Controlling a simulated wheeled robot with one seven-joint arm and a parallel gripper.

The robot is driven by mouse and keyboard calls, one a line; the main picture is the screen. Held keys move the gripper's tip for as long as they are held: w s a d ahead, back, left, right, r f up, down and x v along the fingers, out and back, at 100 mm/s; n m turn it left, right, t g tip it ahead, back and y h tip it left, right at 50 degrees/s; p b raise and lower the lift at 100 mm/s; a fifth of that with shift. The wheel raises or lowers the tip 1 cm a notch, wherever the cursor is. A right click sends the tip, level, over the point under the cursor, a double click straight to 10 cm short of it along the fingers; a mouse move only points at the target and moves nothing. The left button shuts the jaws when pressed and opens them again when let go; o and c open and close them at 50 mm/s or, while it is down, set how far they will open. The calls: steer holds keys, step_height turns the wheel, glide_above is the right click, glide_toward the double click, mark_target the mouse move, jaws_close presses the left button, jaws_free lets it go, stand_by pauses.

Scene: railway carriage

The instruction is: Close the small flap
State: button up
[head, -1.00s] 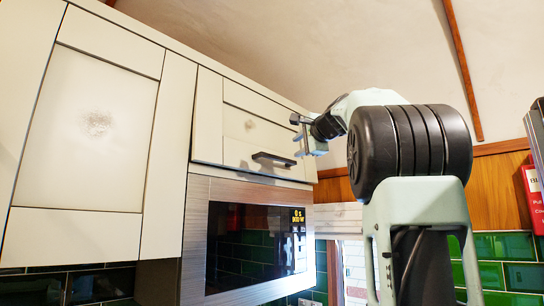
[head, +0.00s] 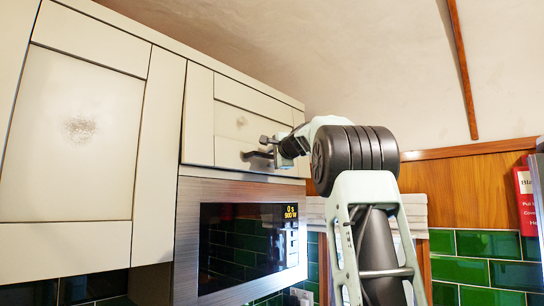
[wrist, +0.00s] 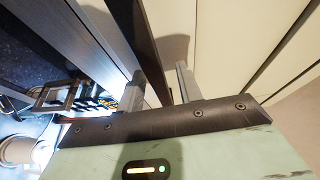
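The small flap (head: 229,151) is the cream panelled front above the microwave, with a dark bar handle (head: 257,157) near its lower edge. From the head view I cannot tell whether it is fully flush with the cabinet. My gripper (head: 268,147) is at the right end of the handle. In the wrist view, my gripper's two fingers (wrist: 160,86) are apart, and the dark handle bar (wrist: 144,45) runs between them. A narrow gap shows between the bar and the right finger. My gripper partly hides the handle's right end in the head view.
A steel-framed microwave (head: 187,240) sits directly below the flap. A tall cream cabinet door (head: 72,130) is to the left. Green tiles (head: 486,245) and wood panelling (head: 465,190) are to the right, with a red sign (head: 526,200) at the far right.

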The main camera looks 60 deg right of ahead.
steer(key=shift+c, duration=0.2)
jaws_close()
steer(key=shift+w+d+f+t+b, duration=0.1)
steer(key=shift+w+f+t+b, duration=0.15)
steer(key=shift+w+b, duration=0.3)
steer(key=shift+w+f+t+b, duration=0.15)
steer(key=shift+w+f+b, duration=0.1)
steer(key=shift+w+b, duration=0.3)
steer(key=shift+w+r+h, duration=0.15)
steer(key=shift+h, duration=0.15)
steer(key=shift+r, duration=0.1)
steer(key=shift+o, duration=0.2)
jaws_free()
